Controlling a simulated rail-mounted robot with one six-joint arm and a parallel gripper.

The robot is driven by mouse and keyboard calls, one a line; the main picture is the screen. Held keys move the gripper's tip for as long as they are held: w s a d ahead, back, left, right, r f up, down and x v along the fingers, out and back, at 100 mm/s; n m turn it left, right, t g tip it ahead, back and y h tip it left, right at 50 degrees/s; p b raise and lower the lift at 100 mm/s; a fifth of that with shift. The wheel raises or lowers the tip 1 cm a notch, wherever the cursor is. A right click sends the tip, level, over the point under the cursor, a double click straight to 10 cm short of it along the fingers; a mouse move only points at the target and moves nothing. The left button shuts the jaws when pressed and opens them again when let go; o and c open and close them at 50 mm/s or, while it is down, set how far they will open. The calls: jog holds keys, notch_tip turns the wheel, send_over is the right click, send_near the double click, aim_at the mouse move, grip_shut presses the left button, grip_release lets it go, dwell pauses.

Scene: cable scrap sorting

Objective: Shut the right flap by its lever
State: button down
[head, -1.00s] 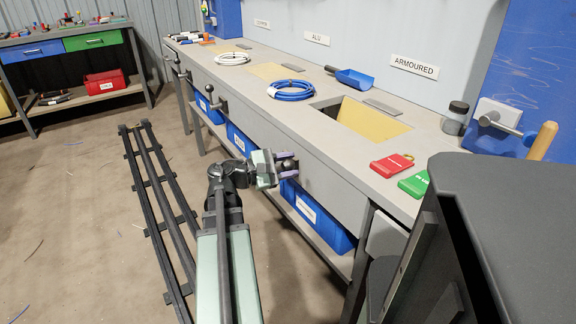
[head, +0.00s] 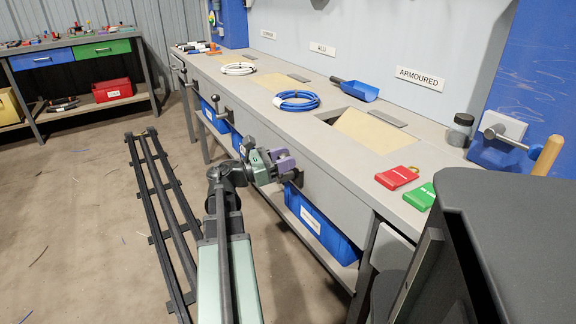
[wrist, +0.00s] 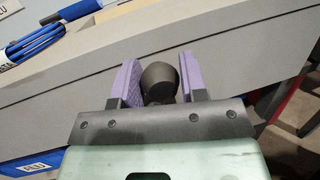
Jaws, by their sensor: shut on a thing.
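My gripper (head: 287,165) is at the front face of the bench, below the right flap. Its purple fingers are shut on the dark round knob of the right lever (wrist: 159,82), seen between them in the wrist view. The lever's shaft is mostly hidden by the gripper. The right flap (head: 370,131) is a yellow panel in the bench top below the ARMOURED sign (head: 419,78). It looks tilted, with a dark gap along its left side, so it appears not flush.
Two other levers (head: 217,100) stand along the bench front to the left. A blue cable coil (head: 297,100), blue scoop (head: 354,88), red tag (head: 397,177) and green tag (head: 420,196) lie on the bench top (head: 340,160). A blue bin (head: 318,222) sits below.

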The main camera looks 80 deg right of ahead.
jog(key=shift+w+d+r+n+h, duration=0.1)
jog(key=shift+w+d+n+h, duration=0.3)
jog(key=shift+n, duration=0.55)
jog(key=shift+w+d+n+h, duration=0.2)
jog(key=shift+w+d+n, duration=0.3)
jog(key=shift+n, duration=0.45)
jog(key=c, duration=0.7)
grip_release()
jog(key=b+v, duration=0.2)
jog(key=v, duration=0.8)
jog(key=shift+w+a+b, duration=0.25)
jog(key=shift+w+b, duration=0.05)
jog(key=shift+w, duration=0.05)
